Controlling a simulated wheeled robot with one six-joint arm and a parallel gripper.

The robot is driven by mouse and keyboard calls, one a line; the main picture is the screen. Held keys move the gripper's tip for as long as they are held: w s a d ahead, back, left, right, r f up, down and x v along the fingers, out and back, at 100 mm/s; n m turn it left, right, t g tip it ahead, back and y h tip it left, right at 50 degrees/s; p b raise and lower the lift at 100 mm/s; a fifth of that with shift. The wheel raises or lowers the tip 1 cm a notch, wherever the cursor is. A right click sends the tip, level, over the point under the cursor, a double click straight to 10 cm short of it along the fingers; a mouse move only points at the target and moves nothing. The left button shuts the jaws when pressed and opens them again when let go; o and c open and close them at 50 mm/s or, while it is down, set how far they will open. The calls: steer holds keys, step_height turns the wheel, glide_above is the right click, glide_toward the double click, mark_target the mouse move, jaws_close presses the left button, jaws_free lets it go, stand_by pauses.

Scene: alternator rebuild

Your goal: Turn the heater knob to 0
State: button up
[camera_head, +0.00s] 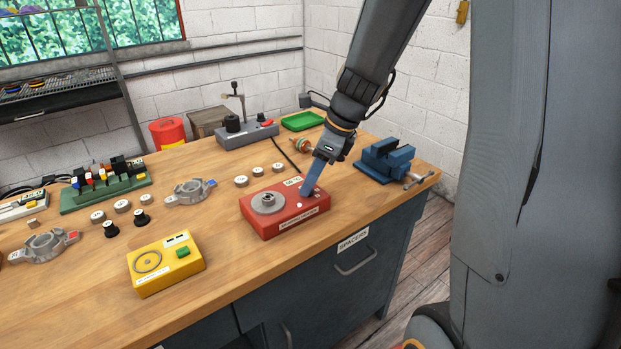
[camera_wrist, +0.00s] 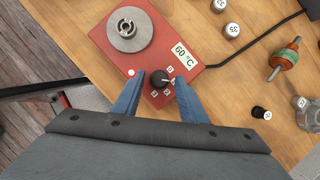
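The heater is a red box (camera_head: 285,222) on the wooden bench, with a round metal plate on its left part. In the wrist view the red heater (camera_wrist: 105,38) shows a white label reading 60 °C (camera_wrist: 184,56). The black heater knob (camera_wrist: 159,78) has a white pointer mark toward the label side and small marked tiles around it. My gripper (camera_wrist: 154,82) has blue fingers, one on each side of the knob with gaps, so it is open. In the head view my gripper (camera_head: 307,193) reaches down to the heater's right end, and its fingers hide the knob.
A blue vise (camera_head: 385,160) stands right of the heater. A yellow box (camera_head: 166,263) is to the left, near the front edge. A dark cable runs from the heater's back.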

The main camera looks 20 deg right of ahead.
steer(key=shift+a+f, duration=0.1)
steer(key=shift+f, duration=0.1)
jaws_close()
steer(key=shift+n, duration=0.3)
steer(key=n+g+p, duration=0.1)
steer(key=n, duration=0.1)
steer(key=n+p, duration=0.2)
steer(key=shift+w+r+g+y, duration=0.1)
steer(key=shift+w+g+y, duration=0.1)
steer(key=shift+g+y, duration=0.2)
steer(key=shift+w+n+g+p, duration=0.1)
steer(key=shift+n+g+p, duration=0.5)
steer(key=shift+n, duration=0.75)
steer(key=shift+w+n+g+p, duration=0.1)
steer(key=shift+n+g+p, duration=0.45)
steer(key=shift+n, duration=0.8)
